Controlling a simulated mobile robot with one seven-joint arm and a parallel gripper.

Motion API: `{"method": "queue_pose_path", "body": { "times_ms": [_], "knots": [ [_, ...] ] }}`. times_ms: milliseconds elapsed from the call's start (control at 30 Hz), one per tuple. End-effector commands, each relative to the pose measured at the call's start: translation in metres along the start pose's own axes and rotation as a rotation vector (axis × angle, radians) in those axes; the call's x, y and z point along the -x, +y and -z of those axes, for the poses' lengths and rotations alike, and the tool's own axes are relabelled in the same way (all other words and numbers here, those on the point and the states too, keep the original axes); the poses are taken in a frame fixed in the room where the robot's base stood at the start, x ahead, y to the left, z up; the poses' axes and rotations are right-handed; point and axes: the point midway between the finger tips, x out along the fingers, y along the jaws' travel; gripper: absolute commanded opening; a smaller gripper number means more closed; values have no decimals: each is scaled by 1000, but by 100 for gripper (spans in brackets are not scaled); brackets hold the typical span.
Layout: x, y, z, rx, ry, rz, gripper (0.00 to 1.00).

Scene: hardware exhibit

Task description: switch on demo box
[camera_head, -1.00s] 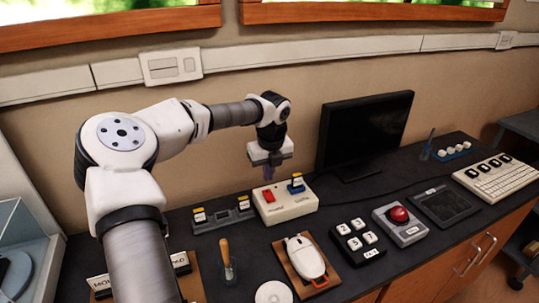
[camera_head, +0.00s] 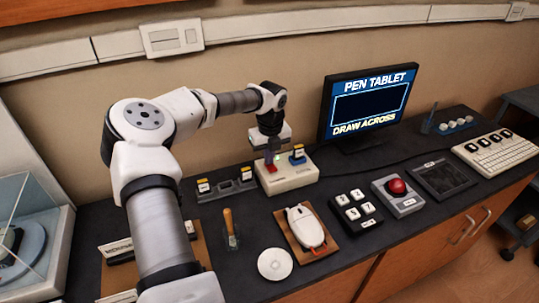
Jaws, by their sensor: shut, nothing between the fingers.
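The gripper partly hides the switch. The monitor (camera_head: 366,105) behind is lit and reads "PEN TABLET" and "DRAW ACROSS".
A dark panel with labelled switches (camera_head: 225,186) stands left of the box. In front are a white mouse (camera_head: 306,227) on a wooden board, a white disc (camera_head: 275,263) and an orange-handled lever (camera_head: 229,226). To the right are a keypad (camera_head: 356,210), a red button box (camera_head: 397,187) and a tablet (camera_head: 441,179).

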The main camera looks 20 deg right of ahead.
Motion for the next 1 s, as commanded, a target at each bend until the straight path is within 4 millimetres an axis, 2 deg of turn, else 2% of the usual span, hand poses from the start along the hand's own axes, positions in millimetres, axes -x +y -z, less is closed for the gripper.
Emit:
{"method": "queue_pose_path", "body": {
  "times_ms": [267,600,1000],
  "knots": [
    [-3,0,4,-4,2,-3,0],
    [1,0,18,-5,3,-4,0],
    [6,0,17,-3,0,-2,0]
  ]
}}
